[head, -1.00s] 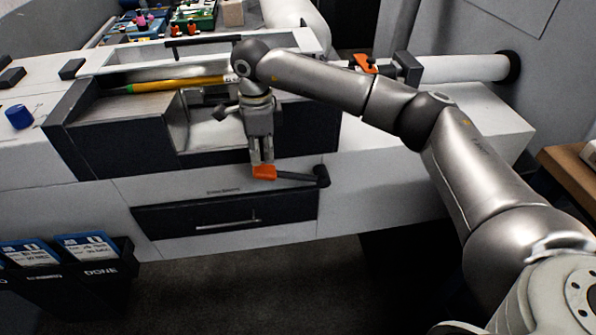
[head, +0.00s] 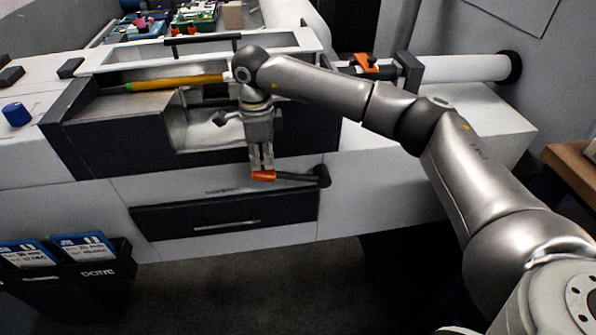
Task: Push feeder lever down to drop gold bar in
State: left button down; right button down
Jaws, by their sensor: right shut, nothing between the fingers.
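The feeder lever (head: 298,179) is a dark arm on a pivot at the machine's front right, with an orange tip (head: 264,175) at its left end. It lies close to level. My right gripper (head: 262,168) is shut and empty, pointing down, its fingertips at the orange tip and partly covering it. I cannot tell for sure whether they touch. The gold bar (head: 180,84), yellow with a green left end, lies lengthwise in the trough at the back of the machine. Its right end is hidden behind my right arm. My left gripper is not in view.
A dark drawer (head: 175,218) with a bar handle sits below the lever. A black holder (head: 98,271) with blue-and-white cards stands at lower left. A blue knob (head: 17,115) is at far left. An orange clamp (head: 367,63) sits on the white tube behind my arm.

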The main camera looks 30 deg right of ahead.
aim_at(263, 180)
jog(key=shift+d+f+b, duration=0.15)
jog(key=shift+f+b, duration=0.55)
jog(key=shift+f, duration=0.4)
jog(key=shift+a+f+b, duration=0.2)
jog(key=shift+f+b, duration=0.55)
jog(key=shift+f, duration=0.25)
jog(key=shift+a+f+b, duration=0.15)
jog(key=shift+f+b, duration=0.6)
jog(key=shift+f, duration=0.35)
